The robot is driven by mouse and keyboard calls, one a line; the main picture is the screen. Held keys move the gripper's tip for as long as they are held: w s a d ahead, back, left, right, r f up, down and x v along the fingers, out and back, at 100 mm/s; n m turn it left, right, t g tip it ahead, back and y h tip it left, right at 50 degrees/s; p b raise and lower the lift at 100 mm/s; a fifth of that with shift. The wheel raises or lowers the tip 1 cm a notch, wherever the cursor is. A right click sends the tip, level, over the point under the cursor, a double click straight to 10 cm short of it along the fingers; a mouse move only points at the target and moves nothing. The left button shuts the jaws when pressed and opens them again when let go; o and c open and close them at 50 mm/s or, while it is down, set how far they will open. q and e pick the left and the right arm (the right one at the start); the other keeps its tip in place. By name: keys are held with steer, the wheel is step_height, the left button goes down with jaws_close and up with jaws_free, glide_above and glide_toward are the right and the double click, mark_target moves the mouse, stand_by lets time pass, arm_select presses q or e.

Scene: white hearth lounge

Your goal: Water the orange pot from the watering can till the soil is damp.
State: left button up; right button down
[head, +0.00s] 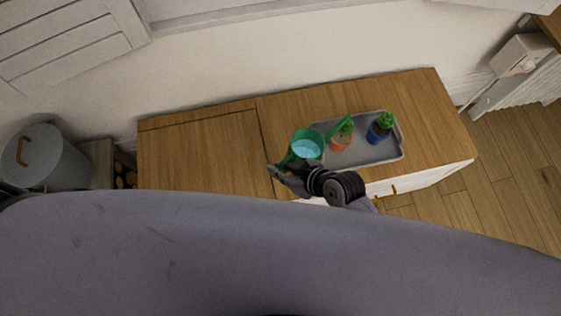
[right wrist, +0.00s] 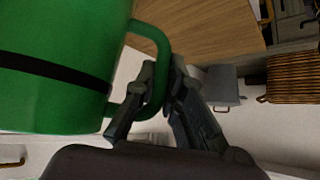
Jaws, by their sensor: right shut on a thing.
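The green watering can (head: 308,144) holds pale blue water and stands at the left end of the grey tray in the head view. Its spout reaches right, up to the orange pot (head: 341,142), which has a small green plant. My right gripper (head: 285,170) is shut on the can's handle. In the right wrist view the fingers (right wrist: 155,100) close around the green handle, beside the can's body (right wrist: 60,65) with its black band. I cannot tell how damp the soil in the orange pot is. My left gripper is not in view.
The grey tray (head: 374,155) lies on a wooden cabinet top (head: 205,150). A blue pot (head: 378,132) with a plant stands right of the orange pot. A grey lidded bin (head: 45,158) stands at far left. The left cabinet top is clear.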

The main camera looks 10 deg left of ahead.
steer(key=shift+a+r+g+y+p, duration=0.1)
steer(key=shift+r+g+y+p, duration=0.25)
steer(key=shift+r, duration=1.2)
steer(key=shift+w+r+m+g+y+p, duration=0.1)
steer(key=shift+r+m+g+y+p, duration=0.2)
steer(key=shift+r, duration=0.6)
steer(key=shift+w+r+m+g+y+p, duration=0.1)
steer(key=shift+r+m+y, duration=0.25)
steer(key=shift+r, duration=0.5)
steer(key=shift+d+r+p, duration=0.25)
steer(key=shift+r+p, duration=0.15)
steer(key=shift+r, duration=0.05)
steer(key=shift+r, duration=0.1)
